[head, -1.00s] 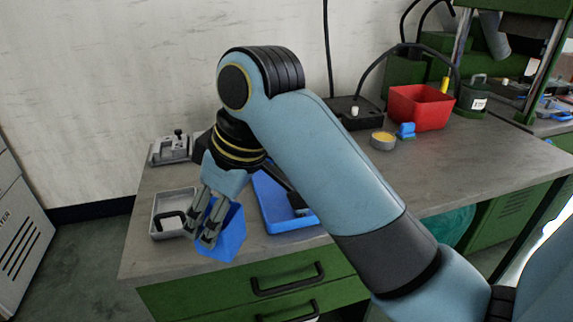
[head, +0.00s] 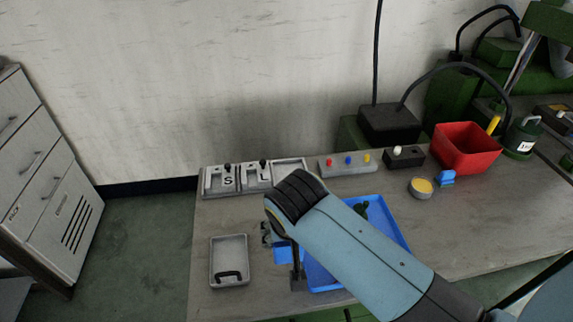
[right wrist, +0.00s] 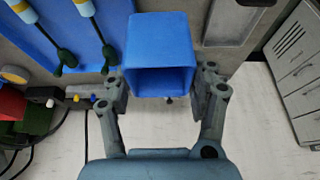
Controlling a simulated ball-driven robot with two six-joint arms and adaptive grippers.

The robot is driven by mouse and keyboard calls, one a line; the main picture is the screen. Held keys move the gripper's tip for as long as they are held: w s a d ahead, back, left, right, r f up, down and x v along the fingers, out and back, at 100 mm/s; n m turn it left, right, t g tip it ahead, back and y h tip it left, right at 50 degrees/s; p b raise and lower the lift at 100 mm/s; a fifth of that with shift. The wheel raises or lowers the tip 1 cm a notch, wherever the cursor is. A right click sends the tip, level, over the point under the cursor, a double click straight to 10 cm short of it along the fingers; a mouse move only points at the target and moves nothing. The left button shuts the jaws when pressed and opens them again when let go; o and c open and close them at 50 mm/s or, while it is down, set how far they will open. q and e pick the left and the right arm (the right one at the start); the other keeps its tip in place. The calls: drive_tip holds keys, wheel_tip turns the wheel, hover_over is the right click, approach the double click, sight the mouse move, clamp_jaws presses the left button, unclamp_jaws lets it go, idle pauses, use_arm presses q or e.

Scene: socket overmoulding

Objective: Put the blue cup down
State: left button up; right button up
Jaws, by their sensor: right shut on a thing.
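The blue cup (right wrist: 160,60) is square-sided and sits between the two fingers of my right gripper (right wrist: 160,88) in the right wrist view, its open end showing. The gripper is shut on it. In the head view the cup (head: 284,254) is mostly hidden by my right arm. It shows between the small grey tray and the blue tray, near the bench's front. I cannot tell whether its base touches the bench. My left gripper is in neither current view.
The blue tray (head: 401,236) lies just right of the cup; the right wrist view shows striped tools in it. A grey tray (head: 229,240) with a black handle-shaped part lies left. Fixtures (head: 222,180), a button box (head: 348,165) and a red bin (head: 467,148) stand behind.

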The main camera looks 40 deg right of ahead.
drive_tip(key=w+d+f+b, duration=0.1)
drive_tip(key=w+f+b, duration=0.2)
drive_tip(key=w+d+f+b, duration=0.1)
drive_tip(key=w+f+b, duration=0.2)
drive_tip(key=f+b, duration=0.1)
drive_tip(key=w+d+f+b, duration=0.1)
drive_tip(key=w+f+b, duration=0.2)
drive_tip(key=b, duration=0.1)
drive_tip(key=shift+w+f, duration=0.15)
drive_tip(key=shift+w, duration=0.15)
drive_tip(key=o, duration=1)
